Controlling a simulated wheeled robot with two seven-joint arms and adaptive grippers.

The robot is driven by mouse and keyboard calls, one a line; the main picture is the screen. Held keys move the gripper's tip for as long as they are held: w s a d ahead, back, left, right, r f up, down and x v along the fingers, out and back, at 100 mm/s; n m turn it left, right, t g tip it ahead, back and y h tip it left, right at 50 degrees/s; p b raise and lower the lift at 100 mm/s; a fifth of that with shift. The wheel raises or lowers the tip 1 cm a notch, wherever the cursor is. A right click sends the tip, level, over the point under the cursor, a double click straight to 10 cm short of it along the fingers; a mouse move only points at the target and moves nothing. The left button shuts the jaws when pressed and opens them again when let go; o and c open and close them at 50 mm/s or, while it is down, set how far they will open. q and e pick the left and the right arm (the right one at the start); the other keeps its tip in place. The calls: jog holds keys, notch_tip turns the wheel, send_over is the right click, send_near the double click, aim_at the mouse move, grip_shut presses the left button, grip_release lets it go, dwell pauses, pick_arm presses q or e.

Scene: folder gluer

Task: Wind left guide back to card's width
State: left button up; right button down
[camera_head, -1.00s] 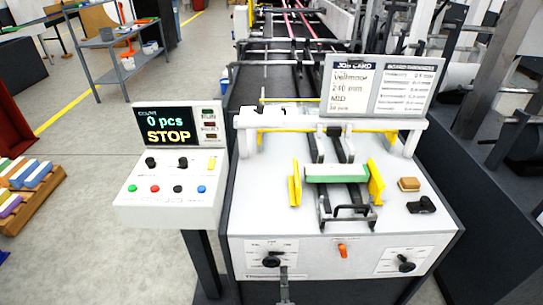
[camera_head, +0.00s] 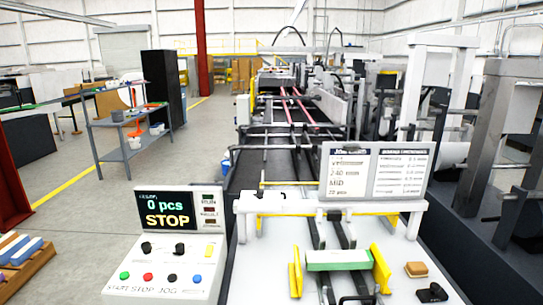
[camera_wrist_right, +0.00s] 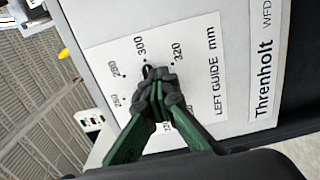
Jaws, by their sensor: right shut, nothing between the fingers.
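My right gripper (camera_wrist_right: 162,84) is shut in the right wrist view, its green fingers together over the middle of the "LEFT GUIDE mm" dial (camera_wrist_right: 205,62). The fingers hide most of the knob there, and whether they touch it cannot be told. The numbers 300 and 320 show beside the fingertips. In the head view the yellow left guide (camera_head: 296,274) stands a small gap left of the green-edged card stack (camera_head: 338,261). The yellow right guide (camera_head: 381,268) stands at the stack's right end. The job card (camera_head: 347,172) reads 240 mm. My left gripper is not in view.
The control panel (camera_head: 165,250) stands left of the machine, its screen (camera_head: 166,210) reading 0 pcs and STOP. A tan block (camera_head: 416,269) and a black object (camera_head: 432,293) lie on the deck's right. A grey shelf (camera_head: 130,150) stands farther back left.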

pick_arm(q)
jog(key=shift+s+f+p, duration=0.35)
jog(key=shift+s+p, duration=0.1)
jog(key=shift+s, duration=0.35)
pick_arm(e)
jog(key=r, duration=0.1)
jog(key=w+r, duration=0.1)
jog(key=r, duration=0.1)
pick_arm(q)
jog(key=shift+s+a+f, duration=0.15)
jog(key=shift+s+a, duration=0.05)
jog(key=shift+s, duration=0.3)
pick_arm(e)
jog(key=shift+s+a+r, duration=0.2)
jog(key=shift+a+r, duration=0.05)
jog(key=shift+r, duration=0.2)
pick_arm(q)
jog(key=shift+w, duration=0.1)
pick_arm(e)
jog(key=shift+a, duration=0.1)
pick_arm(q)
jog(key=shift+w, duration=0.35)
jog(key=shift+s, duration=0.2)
